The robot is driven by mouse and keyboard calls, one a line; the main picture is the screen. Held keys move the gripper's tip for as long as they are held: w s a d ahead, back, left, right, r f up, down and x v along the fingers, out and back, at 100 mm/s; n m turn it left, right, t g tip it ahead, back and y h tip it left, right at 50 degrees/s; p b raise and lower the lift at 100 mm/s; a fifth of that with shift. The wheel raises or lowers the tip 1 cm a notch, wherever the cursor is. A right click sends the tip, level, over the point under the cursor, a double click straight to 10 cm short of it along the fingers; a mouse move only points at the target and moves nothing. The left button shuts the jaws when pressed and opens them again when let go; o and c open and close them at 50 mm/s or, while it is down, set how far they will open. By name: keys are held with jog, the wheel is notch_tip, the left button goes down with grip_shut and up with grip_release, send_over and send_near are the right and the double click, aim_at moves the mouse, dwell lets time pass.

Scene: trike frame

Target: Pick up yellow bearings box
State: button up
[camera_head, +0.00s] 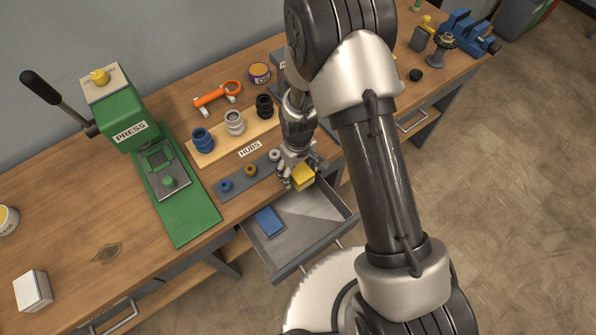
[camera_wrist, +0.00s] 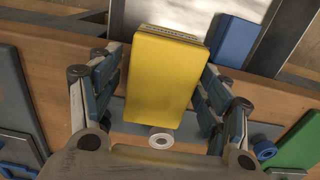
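The yellow bearings box (camera_head: 303,177) is at my gripper (camera_head: 297,170), over the back of the open drawer by the table's front edge. In the wrist view the yellow box (camera_wrist: 165,80) stands large between the two fingers of my gripper (camera_wrist: 163,75), with a finger along each side. The gripper looks shut on it. The box hides part of the wooden table edge behind it, so it appears raised clear of the drawer floor. The exact finger contact is hard to see in the head view.
The open drawer (camera_head: 291,250) holds a blue box (camera_head: 268,221), also in the wrist view (camera_wrist: 235,41). A grey mat with small rings (camera_head: 250,170), a wooden hubs board (camera_head: 215,150) and a green press (camera_head: 182,210) are nearby. Bare tabletop (camera_head: 60,245) lies at left.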

jog(key=c, duration=1.4)
jog(key=shift+r, duration=0.15)
